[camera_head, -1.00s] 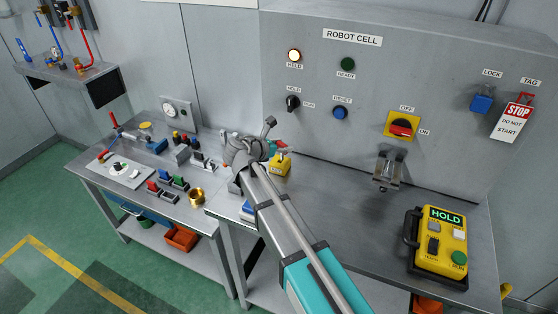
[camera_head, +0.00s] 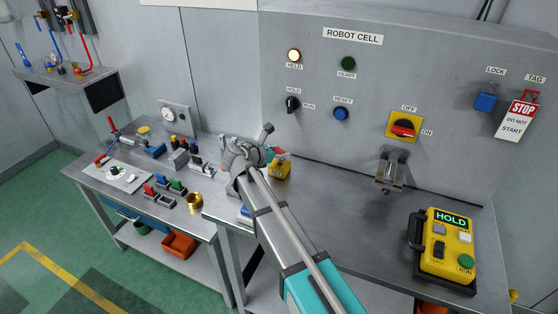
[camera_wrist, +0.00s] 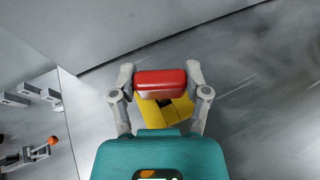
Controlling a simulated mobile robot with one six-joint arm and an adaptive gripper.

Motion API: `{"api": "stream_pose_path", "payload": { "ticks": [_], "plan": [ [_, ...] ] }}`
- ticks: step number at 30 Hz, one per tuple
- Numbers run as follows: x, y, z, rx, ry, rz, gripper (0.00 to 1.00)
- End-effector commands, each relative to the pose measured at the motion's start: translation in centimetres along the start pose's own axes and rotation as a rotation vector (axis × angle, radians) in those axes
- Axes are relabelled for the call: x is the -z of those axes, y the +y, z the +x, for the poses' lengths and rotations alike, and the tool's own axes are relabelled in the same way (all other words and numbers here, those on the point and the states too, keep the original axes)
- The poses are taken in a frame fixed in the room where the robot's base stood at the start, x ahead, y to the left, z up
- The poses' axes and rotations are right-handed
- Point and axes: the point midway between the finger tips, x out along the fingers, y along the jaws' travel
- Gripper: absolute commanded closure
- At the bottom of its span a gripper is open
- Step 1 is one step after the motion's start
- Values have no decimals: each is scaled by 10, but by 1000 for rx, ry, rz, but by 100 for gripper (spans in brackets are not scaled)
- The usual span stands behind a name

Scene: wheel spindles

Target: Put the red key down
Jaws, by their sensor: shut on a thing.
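The red key (camera_wrist: 160,83) is held between the two fingers of my gripper (camera_wrist: 161,86) in the wrist view. A finger lies on each side of its red block-shaped head. A yellow block (camera_wrist: 172,113) shows just beyond the key. I cannot tell whether the key touches it or is in it. In the head view the yellow block (camera_head: 281,170) stands on the bench, and my gripper (camera_head: 276,153) is right at it, mostly hidden behind my wrist. A bit of red shows there above the block.
The grey bench (camera_head: 335,205) is clear to the right, up to the yellow HOLD pendant (camera_head: 445,245). The control panel (camera_head: 330,70) rises behind. A side table (camera_head: 120,205) at left carries several small parts and a brass cup (camera_head: 194,202).

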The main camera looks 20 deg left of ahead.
Motion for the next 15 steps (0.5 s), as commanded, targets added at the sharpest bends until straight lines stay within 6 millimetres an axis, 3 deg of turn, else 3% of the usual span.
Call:
{"api": "stream_pose_path", "payload": {
  "ticks": [6, 15],
  "plan": [
    [18, 0, 7, 0, 0, 0, 86],
    [19, 0, 7, -1, 0, 0, 86]
  ]
}}
